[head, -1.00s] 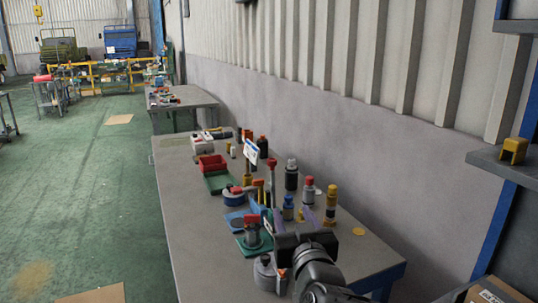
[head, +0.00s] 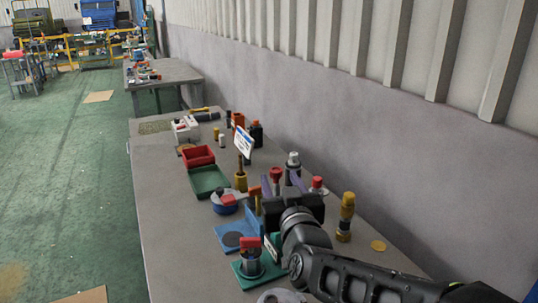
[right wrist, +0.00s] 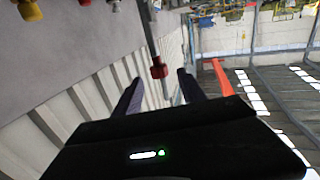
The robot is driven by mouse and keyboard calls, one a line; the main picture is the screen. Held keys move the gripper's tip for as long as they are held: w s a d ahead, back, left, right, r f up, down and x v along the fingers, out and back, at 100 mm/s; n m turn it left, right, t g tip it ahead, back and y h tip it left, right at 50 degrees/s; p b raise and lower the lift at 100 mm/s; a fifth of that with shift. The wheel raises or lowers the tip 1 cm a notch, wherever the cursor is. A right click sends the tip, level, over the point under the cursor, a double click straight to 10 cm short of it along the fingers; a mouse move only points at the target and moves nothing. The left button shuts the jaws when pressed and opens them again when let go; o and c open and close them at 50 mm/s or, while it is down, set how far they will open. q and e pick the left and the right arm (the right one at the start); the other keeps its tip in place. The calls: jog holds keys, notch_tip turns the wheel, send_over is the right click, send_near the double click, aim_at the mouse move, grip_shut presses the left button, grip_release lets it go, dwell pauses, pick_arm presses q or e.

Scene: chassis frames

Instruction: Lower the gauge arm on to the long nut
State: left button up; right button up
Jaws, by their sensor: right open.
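A thin upright rod with a red knob (head: 276,174), which looks like the gauge arm, stands over the bench. My right gripper (head: 283,182) is open, its two purple fingers on either side of the knob. In the right wrist view the red knob (right wrist: 158,70) lies between the open fingertips (right wrist: 158,82), with a visible gap on both sides. The rod's lower end is hidden behind my gripper in the head view. I cannot pick out the long nut for sure. My left gripper is not in view.
Near my arm stand a green base (head: 260,272) with a red-topped grey cylinder, a blue plate (head: 228,228), and a yellow bottle (head: 345,215). A red bin (head: 198,156) and green tray (head: 208,180) sit farther back. The bench's left strip is clear; a wall runs along the right.

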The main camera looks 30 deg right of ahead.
aim_at(275, 168)
jog(key=shift+w, duration=0.15)
jog(key=shift+p+x, duration=0.8)
jog(key=shift+x, duration=3.1)
jog(key=shift+c, duration=0.5)
grip_shut()
